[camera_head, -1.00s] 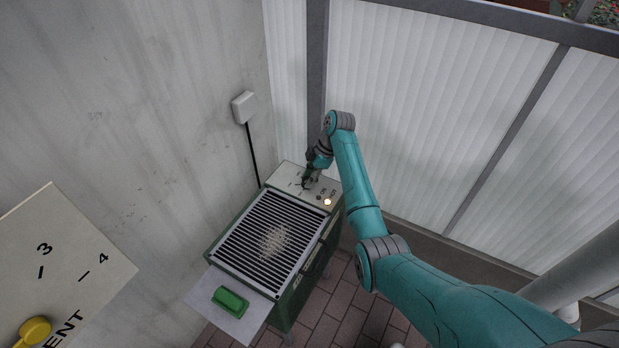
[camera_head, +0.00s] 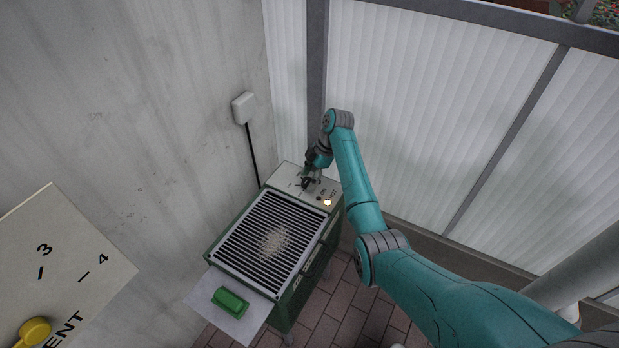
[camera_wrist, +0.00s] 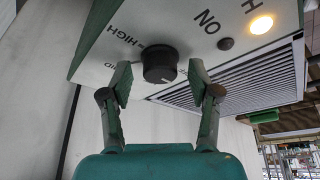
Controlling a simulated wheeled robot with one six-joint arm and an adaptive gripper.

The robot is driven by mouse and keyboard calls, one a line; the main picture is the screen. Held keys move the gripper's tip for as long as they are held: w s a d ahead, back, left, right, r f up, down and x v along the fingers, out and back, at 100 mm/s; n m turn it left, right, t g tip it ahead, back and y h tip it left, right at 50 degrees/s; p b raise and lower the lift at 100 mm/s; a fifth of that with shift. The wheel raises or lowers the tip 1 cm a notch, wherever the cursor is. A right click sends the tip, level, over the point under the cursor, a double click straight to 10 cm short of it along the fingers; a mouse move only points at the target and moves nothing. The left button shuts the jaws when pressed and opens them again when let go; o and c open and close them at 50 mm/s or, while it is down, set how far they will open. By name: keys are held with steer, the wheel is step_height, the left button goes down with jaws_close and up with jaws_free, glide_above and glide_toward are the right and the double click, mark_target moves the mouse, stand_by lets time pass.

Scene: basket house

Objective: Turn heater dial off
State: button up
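The heater (camera_head: 272,235) is a green box with a grilled top and a pale control panel (camera_head: 290,176) at its back end. In the wrist view the black round dial (camera_wrist: 160,63) sits on the panel, near the word HIGH. My gripper (camera_wrist: 160,78) is open, with one finger on each side of the dial; I cannot tell whether either finger touches it. In the head view my gripper (camera_head: 308,178) is over the panel and hides the dial. A round lamp (camera_head: 327,202) on the panel is lit; it also glows in the wrist view (camera_wrist: 261,24).
A pale pile of grains (camera_head: 274,241) lies on the grille. A green block (camera_head: 230,301) rests on a white shelf (camera_head: 205,290) at the near end. A cable runs from a wall box (camera_head: 243,106). A panel with a yellow knob (camera_head: 35,331) is at lower left.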

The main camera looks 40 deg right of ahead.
steer(key=shift+r, duration=0.15)
steer(key=v, duration=0.7)
steer(key=shift+d, duration=0.1)
stand_by(0.6)
